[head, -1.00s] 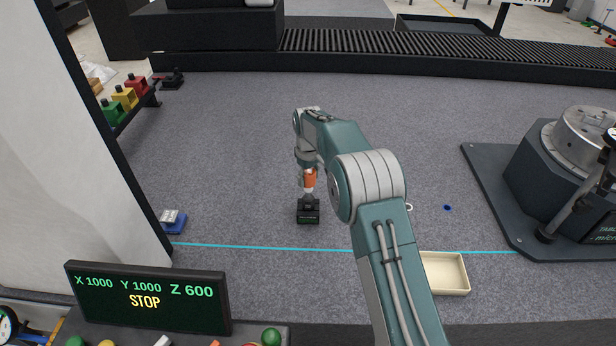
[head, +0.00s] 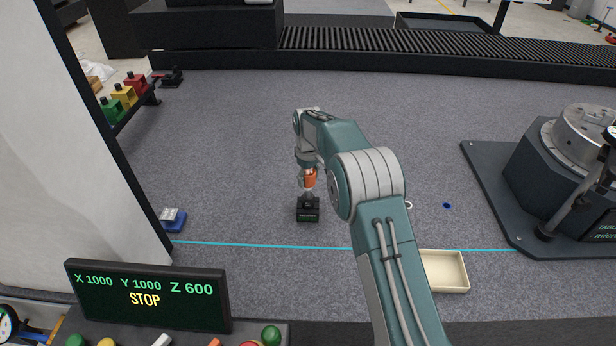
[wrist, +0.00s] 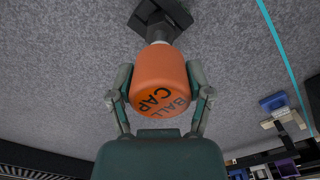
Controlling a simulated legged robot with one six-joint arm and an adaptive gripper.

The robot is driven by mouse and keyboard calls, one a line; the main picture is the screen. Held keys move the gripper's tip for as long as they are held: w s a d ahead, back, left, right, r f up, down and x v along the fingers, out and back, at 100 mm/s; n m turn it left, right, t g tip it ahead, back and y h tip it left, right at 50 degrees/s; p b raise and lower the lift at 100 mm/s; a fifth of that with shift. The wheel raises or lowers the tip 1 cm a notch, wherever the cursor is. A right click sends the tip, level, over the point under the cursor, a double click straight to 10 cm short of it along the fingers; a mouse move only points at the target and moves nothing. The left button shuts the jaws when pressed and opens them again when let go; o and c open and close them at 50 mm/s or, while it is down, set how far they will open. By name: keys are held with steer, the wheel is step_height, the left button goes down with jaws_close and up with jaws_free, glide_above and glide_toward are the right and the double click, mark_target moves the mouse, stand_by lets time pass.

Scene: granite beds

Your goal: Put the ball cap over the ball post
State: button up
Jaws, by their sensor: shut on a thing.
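The orange ball cap (wrist: 160,72), lettered "BALL CAP", is held between the two fingers of my gripper (wrist: 160,95) in the wrist view. In the head view the cap (head: 309,178) is under my wrist, directly above the ball post (head: 308,212). The post has a black block base with a lighter, narrow upper part. In the wrist view the post's dark base (wrist: 160,18) shows beyond the cap, with a pale piece at the cap's edge. The cap hides the ball, so I cannot tell how far the cap is over it.
A cream tray (head: 446,288) lies on the grey granite at right, near a cyan line. A blue block (head: 173,220) is at left. Granite around the post is clear.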

steer(key=shift+f, duration=0.45)
stand_by(0.3)
steer(key=o, duration=0.8)
step_height(320, 180, up, 12)
steer(key=shift+f, duration=0.1)
stand_by(0.5)
